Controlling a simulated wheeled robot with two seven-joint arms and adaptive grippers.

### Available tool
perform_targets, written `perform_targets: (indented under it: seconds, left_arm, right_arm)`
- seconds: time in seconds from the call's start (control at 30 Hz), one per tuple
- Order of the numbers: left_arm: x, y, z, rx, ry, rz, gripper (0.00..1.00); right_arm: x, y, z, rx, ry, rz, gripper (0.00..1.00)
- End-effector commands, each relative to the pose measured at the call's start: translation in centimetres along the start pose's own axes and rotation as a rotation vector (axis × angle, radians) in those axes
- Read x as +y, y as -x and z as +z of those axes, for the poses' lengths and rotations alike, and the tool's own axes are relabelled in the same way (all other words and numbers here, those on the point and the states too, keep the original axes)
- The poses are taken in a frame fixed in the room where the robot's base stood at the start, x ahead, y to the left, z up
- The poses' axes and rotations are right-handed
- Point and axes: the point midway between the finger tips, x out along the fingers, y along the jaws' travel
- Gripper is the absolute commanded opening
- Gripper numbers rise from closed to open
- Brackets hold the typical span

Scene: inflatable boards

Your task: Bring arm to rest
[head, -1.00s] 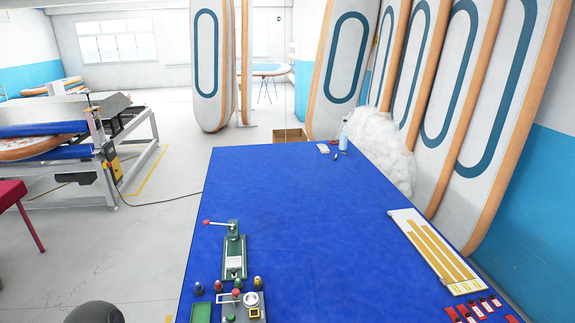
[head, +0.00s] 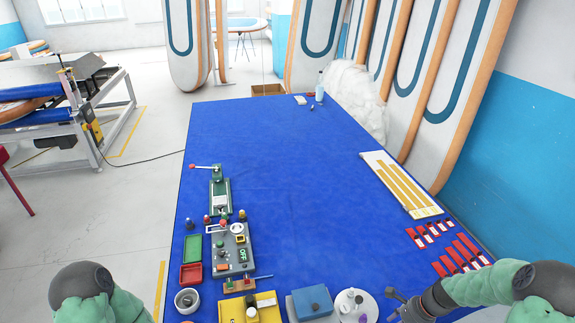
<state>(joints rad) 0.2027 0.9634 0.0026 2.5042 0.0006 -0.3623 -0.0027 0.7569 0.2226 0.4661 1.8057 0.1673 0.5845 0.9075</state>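My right arm comes in at the lower right, its green-sleeved forearm ending in a dark gripper (head: 396,304) over the front right of the blue table (head: 285,150). The gripper is small and partly cut off by the bottom edge, so I cannot tell whether its fingers are open or shut. I see no object held in it. It is just right of a round white plate (head: 368,308) with small items on it. Of my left arm, only a green and dark link shows at the lower left; its gripper is out of view.
Left front holds a grey fixture (head: 232,250), a green clamp fixture (head: 220,196), green (head: 193,249) and red (head: 191,274) trays, a yellow block (head: 264,308) and a blue box (head: 311,303). Red pieces (head: 462,254) and a white board (head: 401,185) lie right. The table's middle is clear.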

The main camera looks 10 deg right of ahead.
Motion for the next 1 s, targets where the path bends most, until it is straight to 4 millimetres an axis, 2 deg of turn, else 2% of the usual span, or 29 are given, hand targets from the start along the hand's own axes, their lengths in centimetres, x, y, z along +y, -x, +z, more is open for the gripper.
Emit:
perform_targets:
  seconds: [0.03, 0.27, 0.47, 0.77, 1.0]
  left_arm:
    - [-0.2, -0.7, -0.1, 0.001, 0.000, 0.000, 0.40]
    - [-1.0, -2.7, -0.2, 0.001, 0.000, 0.000, 0.40]
    - [-1.9, -5.4, -0.2, 0.000, 0.000, 0.000, 0.40]
    - [-4.3, -12.0, -0.5, 0.001, 0.000, 0.000, 0.40]
    - [-6.2, -17.4, -0.7, 0.001, 0.000, 0.000, 0.40]
  right_arm:
    - [0.1, -1.3, 0.2, -0.001, 0.024, 0.006, 0.54]
    - [0.5, -5.8, 1.1, 0.007, 0.147, 0.021, 0.54]
    - [1.3, -11.6, 2.4, 0.013, 0.313, 0.039, 0.54]
    - [4.9, -24.8, 5.8, 0.018, 0.742, 0.077, 0.54]
    - [9.3, -34.2, 8.4, 0.007, 1.116, 0.096, 0.54]
